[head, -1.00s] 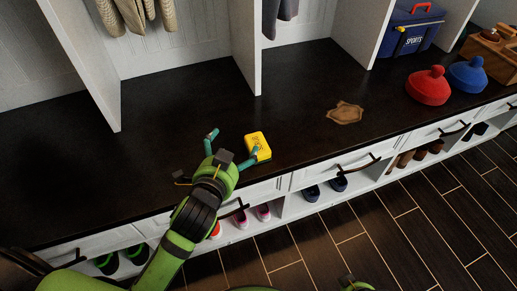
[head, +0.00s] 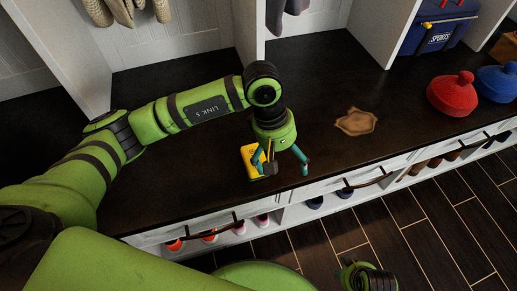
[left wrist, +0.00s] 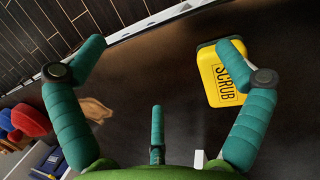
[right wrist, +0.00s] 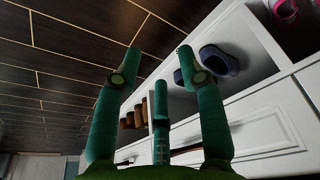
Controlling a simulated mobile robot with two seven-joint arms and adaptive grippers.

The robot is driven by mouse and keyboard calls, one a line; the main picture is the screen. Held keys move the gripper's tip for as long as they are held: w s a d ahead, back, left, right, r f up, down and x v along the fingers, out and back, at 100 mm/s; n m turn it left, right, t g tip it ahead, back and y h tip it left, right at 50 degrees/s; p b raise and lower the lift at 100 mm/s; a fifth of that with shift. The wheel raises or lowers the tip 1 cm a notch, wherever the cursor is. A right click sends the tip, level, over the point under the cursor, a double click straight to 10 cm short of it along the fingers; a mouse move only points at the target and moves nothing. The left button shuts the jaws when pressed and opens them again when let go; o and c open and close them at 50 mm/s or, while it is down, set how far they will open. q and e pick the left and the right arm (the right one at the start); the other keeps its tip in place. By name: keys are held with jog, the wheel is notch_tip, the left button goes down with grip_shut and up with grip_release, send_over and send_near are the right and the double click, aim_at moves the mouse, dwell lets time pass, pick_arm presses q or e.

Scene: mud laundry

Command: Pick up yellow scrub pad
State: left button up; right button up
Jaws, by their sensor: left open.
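The yellow scrub pad (head: 249,160), marked SCRUB, lies flat on the dark bench top near its front edge. In the left wrist view the pad (left wrist: 219,88) is at the right, partly behind one finger. My left gripper (head: 281,168) points down over the bench, open and empty. One finger overlaps the pad in the head view, and the other is to its right over bare bench. I cannot tell whether the finger touches the pad. My right gripper (right wrist: 158,52) is open and empty in the right wrist view, low before the shoe cubbies.
A brown stain-like patch (head: 356,122) lies right of the pad. A red lidded object (head: 453,95), a blue one (head: 497,84) and a blue SPORTS box (head: 437,36) stand farther right. White dividers rise behind. Drawers with dark handles (head: 366,181) and shoe cubbies lie below the bench edge.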

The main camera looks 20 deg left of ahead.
aim_at(261, 156)
pick_arm(q)
jog(key=w+a+y, duration=0.1)
jog(key=a, duration=0.1)
jog(key=w+a+y, duration=0.1)
jog(key=a, duration=0.1)
jog(key=w+a+y, duration=0.1)
jog(key=a, duration=0.1)
jog(key=shift+w+a+f+m+t, duration=0.1)
jog(key=shift+a+f+m+t, duration=0.05)
jog(key=shift+f+m+t, duration=0.2)
jog(key=f+b, duration=0.1)
jog(key=f, duration=0.4)
jog(key=shift+a, duration=0.2)
jog(key=shift+f, duration=0.5)
pick_arm(e)
jog(key=shift+w+r, duration=0.3)
jog(key=shift+r, duration=0.35)
jog(key=shift+w+r, duration=0.25)
jog(key=shift+r, duration=0.35)
pick_arm(q)
jog(key=c, duration=1)
